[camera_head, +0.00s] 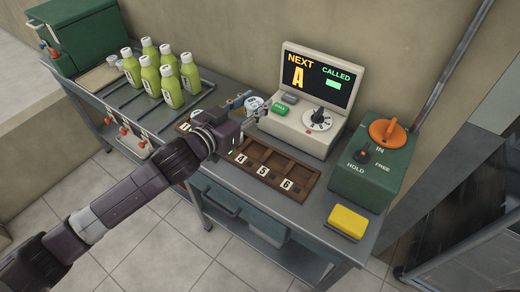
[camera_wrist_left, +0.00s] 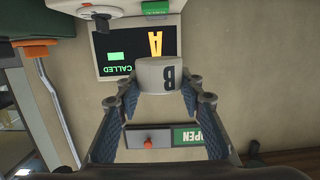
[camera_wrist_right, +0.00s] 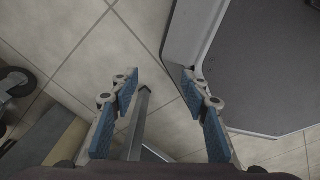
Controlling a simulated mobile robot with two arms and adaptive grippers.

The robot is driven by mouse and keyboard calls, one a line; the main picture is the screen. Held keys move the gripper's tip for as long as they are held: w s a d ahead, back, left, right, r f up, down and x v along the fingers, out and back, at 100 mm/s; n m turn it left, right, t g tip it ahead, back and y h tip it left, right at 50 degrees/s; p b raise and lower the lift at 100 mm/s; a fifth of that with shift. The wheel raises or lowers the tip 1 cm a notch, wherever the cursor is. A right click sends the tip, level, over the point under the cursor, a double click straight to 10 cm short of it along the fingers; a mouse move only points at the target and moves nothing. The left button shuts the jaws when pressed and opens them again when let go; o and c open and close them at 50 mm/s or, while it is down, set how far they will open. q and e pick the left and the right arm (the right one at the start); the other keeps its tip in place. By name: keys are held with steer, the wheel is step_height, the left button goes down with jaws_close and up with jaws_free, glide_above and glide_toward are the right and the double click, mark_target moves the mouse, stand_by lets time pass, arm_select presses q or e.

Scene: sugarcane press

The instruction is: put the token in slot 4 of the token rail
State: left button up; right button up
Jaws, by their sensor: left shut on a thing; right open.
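My left gripper (camera_head: 243,101) is shut on a pale round token (camera_head: 254,104). In the left wrist view the token (camera_wrist_left: 165,78) shows a dark letter B, upside down, between the two fingertips (camera_wrist_left: 162,92). The gripper holds it above the back of the wooden token rail (camera_head: 310,182), in front of the call machine. Labels 4, 5 and 6 show on the rail; slot 4 (camera_head: 257,151) looks empty. My left wrist hides much of the rail's left part. My right gripper (camera_wrist_right: 160,95) is open and empty above the floor, out of the head view.
The call machine (camera_head: 300,133) stands behind the rail, its screen reading NEXT A and CALLED. A green box with an orange knob (camera_head: 372,165) and a yellow sponge (camera_head: 347,221) are at right. Several green bottles (camera_head: 171,87) stand at left, beside a green machine (camera_head: 85,37).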

arm_select(q)
glide_above(255, 152)
step_height(255, 152, down, 6)
steer(key=r, duration=0.1)
step_height(255, 152, down, 6)
steer(key=shift+s+r+b, duration=0.1)
steer(key=shift+r+b, duration=0.05)
steer(key=shift+b, duration=0.35)
steer(key=shift+f, duration=0.65)
steer(key=shift+f+b, duration=0.4)
steer(key=shift+f, duration=1.6)
arm_select(e)
steer(key=shift+a+f, duration=0.25)
steer(key=shift+f, duration=0.75)
arm_select(q)
steer(key=shift+f, duration=0.1)
steer(key=o, duration=0.8)
arm_select(e)
steer(key=shift+f, duration=0.1)
